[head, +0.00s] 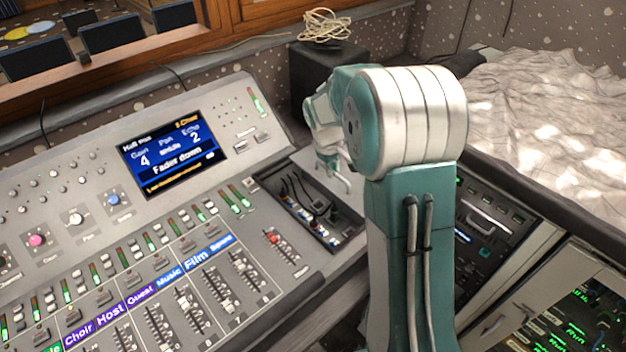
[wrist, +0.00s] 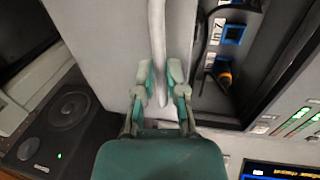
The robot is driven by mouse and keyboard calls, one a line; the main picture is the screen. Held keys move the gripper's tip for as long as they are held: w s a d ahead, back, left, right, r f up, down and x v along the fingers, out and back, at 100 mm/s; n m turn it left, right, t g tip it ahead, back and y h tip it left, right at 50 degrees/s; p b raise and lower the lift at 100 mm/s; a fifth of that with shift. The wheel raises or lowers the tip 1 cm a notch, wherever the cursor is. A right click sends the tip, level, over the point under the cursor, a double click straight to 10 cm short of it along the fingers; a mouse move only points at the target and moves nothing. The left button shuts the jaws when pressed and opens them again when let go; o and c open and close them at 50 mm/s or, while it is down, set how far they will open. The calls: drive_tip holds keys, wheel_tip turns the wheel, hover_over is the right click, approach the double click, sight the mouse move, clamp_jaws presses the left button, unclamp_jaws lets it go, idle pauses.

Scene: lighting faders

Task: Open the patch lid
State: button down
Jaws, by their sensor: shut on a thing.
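The patch lid (head: 349,197) is a grey panel at the right side of the console, beside an uncovered recess (head: 316,212) with dark cables and jacks. In the wrist view the lid (wrist: 112,35) fills the upper middle and carries a pale bar handle (wrist: 157,35). My gripper (wrist: 161,88) is shut on this handle, one finger on each side. In the head view my gripper (head: 336,178) is small above the lid, partly hidden by my own arm. The recess (wrist: 228,75) shows right of the lid, with blue-rimmed jacks and an orange-tipped plug.
The console's faders (head: 185,300) and lit screen (head: 172,155) lie left of the recess. A dark box with coiled cable (head: 326,25) stands behind. A speaker (wrist: 62,125) is at lower left in the wrist view. Rack equipment (head: 488,228) lies to the right.

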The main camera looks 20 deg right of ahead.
sight(345, 173)
drive_tip(key=d, duration=0.1)
drive_tip(key=w+d, duration=0.1)
drive_tip(key=d, duration=0.2)
drive_tip(key=shift+w+f, duration=0.1)
drive_tip(key=shift+w, duration=0.2)
drive_tip(key=shift+a, duration=0.1)
drive_tip(key=c, duration=0.7)
unclamp_jaws()
wheel_tip(345, 173, up, 12)
drive_tip(key=a, duration=0.2)
drive_tip(key=shift+s+f, duration=0.15)
drive_tip(key=shift+s, duration=0.2)
